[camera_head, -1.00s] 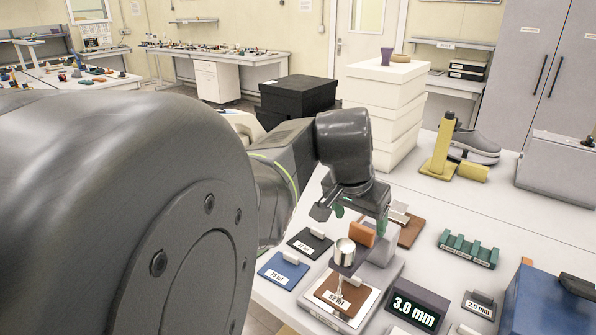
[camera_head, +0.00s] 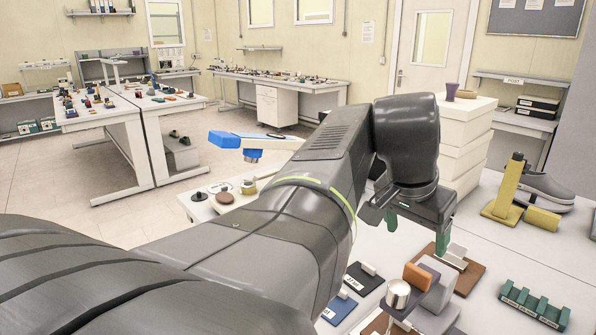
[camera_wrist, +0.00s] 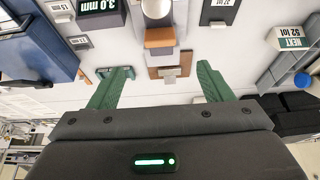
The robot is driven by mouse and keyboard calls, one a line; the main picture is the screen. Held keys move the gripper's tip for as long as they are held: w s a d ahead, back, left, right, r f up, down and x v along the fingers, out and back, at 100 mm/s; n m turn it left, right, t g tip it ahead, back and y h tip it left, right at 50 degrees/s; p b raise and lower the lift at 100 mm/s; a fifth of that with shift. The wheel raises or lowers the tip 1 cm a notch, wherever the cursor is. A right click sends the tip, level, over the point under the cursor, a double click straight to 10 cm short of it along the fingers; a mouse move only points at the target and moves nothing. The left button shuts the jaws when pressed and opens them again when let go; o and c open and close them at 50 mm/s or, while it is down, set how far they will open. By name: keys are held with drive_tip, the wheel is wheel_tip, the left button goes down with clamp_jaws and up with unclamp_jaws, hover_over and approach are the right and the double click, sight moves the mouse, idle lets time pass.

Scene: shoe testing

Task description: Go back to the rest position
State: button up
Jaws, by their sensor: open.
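My gripper (camera_head: 418,222) is in the head view at the end of my dark arm, above the near table. Its two green fingers are apart. In the wrist view the gripper (camera_wrist: 157,88) shows both green fingers spread, with nothing between them. Below it are an orange block (camera_head: 418,276) and a metal cylinder (camera_head: 398,293) on a grey stand, apart from the fingers. A brown plate (camera_head: 466,273) with a light tab lies just behind them.
A green slotted rack (camera_head: 533,306) is at the right. A yellow stand (camera_head: 505,190) and a grey shoe (camera_head: 543,188) stand farther back. White stacked boxes (camera_head: 462,140) rise behind my gripper. Black (camera_head: 366,279) and blue (camera_head: 338,307) plates lie to the left.

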sight(418, 270)
drive_tip(key=x, duration=1.3)
drive_tip(key=shift+d+f, duration=0.15)
drive_tip(key=shift+w+d, duration=0.1)
drive_tip(key=shift+w, duration=0.05)
